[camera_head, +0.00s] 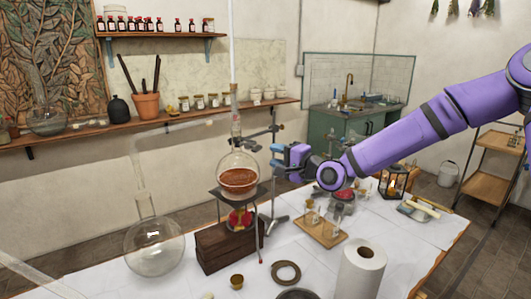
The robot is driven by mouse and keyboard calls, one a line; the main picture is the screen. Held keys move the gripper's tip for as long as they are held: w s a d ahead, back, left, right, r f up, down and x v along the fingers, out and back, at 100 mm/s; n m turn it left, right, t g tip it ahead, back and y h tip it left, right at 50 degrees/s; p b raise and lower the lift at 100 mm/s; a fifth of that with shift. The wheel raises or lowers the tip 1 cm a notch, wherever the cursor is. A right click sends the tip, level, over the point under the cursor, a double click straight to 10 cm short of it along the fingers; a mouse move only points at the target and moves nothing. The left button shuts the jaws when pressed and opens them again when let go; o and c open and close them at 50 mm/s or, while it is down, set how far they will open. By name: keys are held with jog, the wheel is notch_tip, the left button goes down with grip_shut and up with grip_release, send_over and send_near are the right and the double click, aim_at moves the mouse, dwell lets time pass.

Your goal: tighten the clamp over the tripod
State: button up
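A round flask (238,182) with orange-red liquid stands over the dark tripod (224,194), its neck upright. A red burner (240,219) is under the tripod on a dark wooden block. A metal stand (271,200) rises just right of the tripod, and its dark clamp (257,134) reaches left to the flask's neck. My gripper (279,155) points left from the end of my purple arm, close to the stand's rod and below the clamp's right end. Whether it touches the rod or grips anything is too small to tell.
A clear empty flask (154,248) stands left of the wooden block (215,247). A paper roll (361,272), a ring (286,272) and a small wooden tray (320,231) are in front and right. A lantern (394,182) stands at the table's back right.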

jog(key=shift+v, duration=1.45)
